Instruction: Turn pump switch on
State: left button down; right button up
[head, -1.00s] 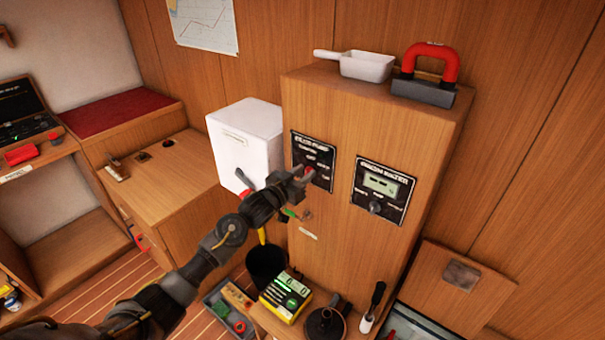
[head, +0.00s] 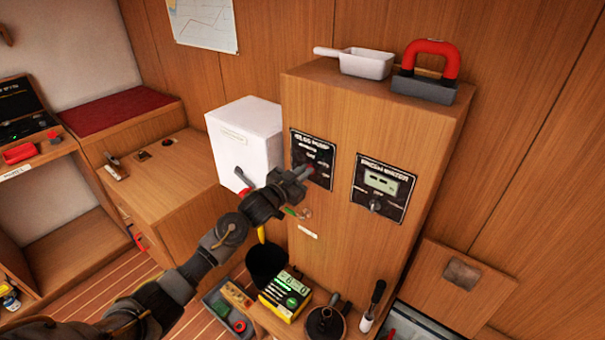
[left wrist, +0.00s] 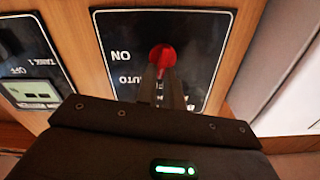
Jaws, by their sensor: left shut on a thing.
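The black pump panel (head: 312,145) is on the upper left of the wooden cabinet front. In the left wrist view the panel (left wrist: 205,25) shows upside down, with the words ON and AUTO beside a red switch knob (left wrist: 162,55). My left gripper (head: 306,171) is at the panel, its fingers shut on the red knob. In the left wrist view the fingers (left wrist: 166,78) meet the knob and cover part of the lettering. I cannot tell which setting the knob points to. My right gripper is not in view.
A second panel with a small display (head: 382,190) is to the right on the same cabinet (head: 400,125). A white box (head: 245,135) stands close at the left. A white scoop (head: 365,65) and a red-handled tool (head: 430,70) lie on top. A black bucket (head: 265,262) is below.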

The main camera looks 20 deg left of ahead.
pick_arm(q)
jog(key=shift+s+d+f+m+b, duration=0.2)
jog(key=shift+m+b, duration=0.95)
jog(key=shift+m, duration=1.4)
jog(key=shift+w+d+f+m+b, duration=0.15)
jog(key=shift+f+m+b, duration=0.2)
jog(key=shift+m+b, duration=1.55)
jog(key=shift+s+d+f+m+b, duration=0.2)
jog(key=shift+m+b, duration=0.25)
jog(key=shift+m, duration=2.8)
jog(key=c, duration=1.5)
grip_release()
jog(key=b+v, duration=0.2)
jog(key=v, duration=0.8)
jog(key=shift+s+a, duration=0.15)
jog(key=shift+s, duration=0.2)
